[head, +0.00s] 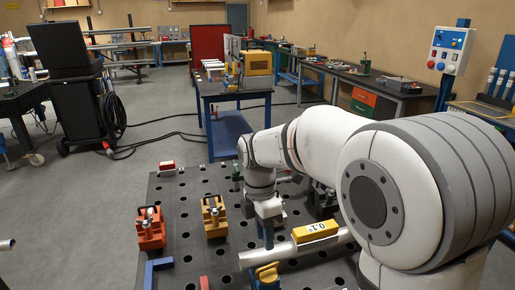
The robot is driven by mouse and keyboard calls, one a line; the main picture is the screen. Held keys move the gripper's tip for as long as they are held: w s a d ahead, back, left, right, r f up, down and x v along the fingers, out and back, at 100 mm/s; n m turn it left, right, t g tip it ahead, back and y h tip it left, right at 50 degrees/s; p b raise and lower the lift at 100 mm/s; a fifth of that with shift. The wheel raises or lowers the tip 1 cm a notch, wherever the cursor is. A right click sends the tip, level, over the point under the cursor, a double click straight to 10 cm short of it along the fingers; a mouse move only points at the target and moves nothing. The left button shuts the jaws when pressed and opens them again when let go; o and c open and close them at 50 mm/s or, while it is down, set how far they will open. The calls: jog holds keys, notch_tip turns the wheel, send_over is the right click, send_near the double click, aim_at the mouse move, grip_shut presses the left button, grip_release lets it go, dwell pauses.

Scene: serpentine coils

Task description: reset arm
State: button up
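My white and grey arm fills the right of the head view and reaches left over a dark perforated table (188,245). Its wrist bends down, and my gripper (268,212) hangs above the table, behind a light-coloured tube (330,243). The fingers are too small and too hidden to tell whether they are open or shut. A yellow level (316,231) marked "0.1°" sits on the tube. I cannot tell whether my gripper touches the tube or the blue support (268,236) below it.
An orange clamp block (151,230) and a yellow one (214,216) stand on the table left of my gripper. A blue angle piece (157,268) lies at the front left. A blue bench (232,90) stands behind. Cables cross the floor; open floor lies left.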

jog(key=s+d+m+t, duration=0.2)
jog(key=s+d+m, duration=0.4)
jog(key=m, duration=0.5)
jog(key=s+d+m+t+y, duration=0.1)
jog(key=s+d+m+t, duration=0.1)
jog(key=s+d+m, duration=0.5)
jog(key=s+m, duration=0.1)
jog(key=m, duration=0.3)
jog(key=shift+s+r+m+t, duration=0.2)
jog(key=shift+m+t, duration=0.1)
jog(key=shift+t, duration=0.1)
jog(key=shift+o, duration=0.6)
